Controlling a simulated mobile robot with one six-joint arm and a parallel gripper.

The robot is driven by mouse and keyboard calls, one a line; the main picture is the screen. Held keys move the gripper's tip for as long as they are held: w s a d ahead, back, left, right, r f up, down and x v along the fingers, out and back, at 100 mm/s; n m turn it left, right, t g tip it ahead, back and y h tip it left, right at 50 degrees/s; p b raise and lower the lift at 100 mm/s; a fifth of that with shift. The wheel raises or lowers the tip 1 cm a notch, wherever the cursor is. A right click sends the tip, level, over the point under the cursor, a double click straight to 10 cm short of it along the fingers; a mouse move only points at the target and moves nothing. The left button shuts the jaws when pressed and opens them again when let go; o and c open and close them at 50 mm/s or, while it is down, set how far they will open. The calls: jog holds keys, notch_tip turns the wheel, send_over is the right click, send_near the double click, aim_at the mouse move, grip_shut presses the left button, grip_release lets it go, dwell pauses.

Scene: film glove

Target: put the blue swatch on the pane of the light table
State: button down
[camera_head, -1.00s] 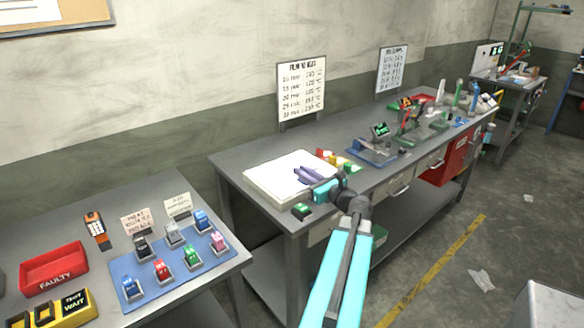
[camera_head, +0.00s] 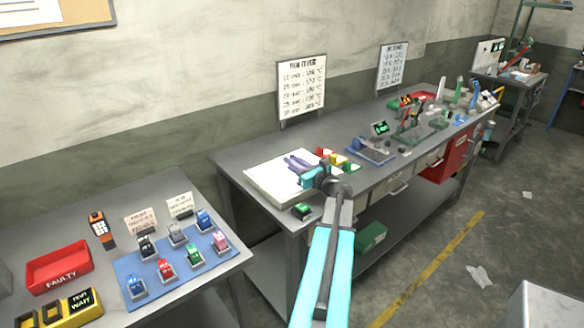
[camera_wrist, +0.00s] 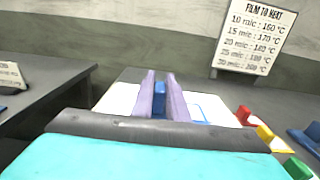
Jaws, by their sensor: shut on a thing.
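The light table (camera_head: 262,182) is a low box with a white pane, on the near left end of the long grey bench. In the wrist view its pane (camera_wrist: 118,98) lies below and beyond my fingers, with a blue outline at the right. My gripper (camera_head: 297,162) is over the pane. Its two purple fingers, seen in the wrist view (camera_wrist: 160,92), are shut on the blue swatch (camera_wrist: 159,102), which shows as a narrow blue strip between them. The swatch's lower edge is hidden, so I cannot tell whether it touches the pane.
Red (camera_head: 322,152), yellow (camera_head: 337,159) and green (camera_head: 350,167) pieces lie right of the light table. A dark green-topped item (camera_head: 302,210) sits at the bench's front edge. A blue-based device (camera_head: 370,150) stands farther right. A left table holds a blue mat (camera_head: 126,268) with several coloured items.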

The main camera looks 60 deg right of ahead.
jog(key=shift+w+d, duration=0.3)
jog(key=shift+w, duration=0.1)
jog(key=shift+w+d+f+p, duration=0.15)
jog(key=shift+f+p, duration=0.05)
jog(key=shift+p, duration=0.2)
jog(key=shift+f+p, duration=0.55)
jog(key=shift+f, duration=1.05)
jog(key=shift+f, duration=0.2)
jog(key=c, duration=1.7)
grip_release()
jog(key=shift+c, duration=0.2)
jog(key=shift+r, duration=0.15)
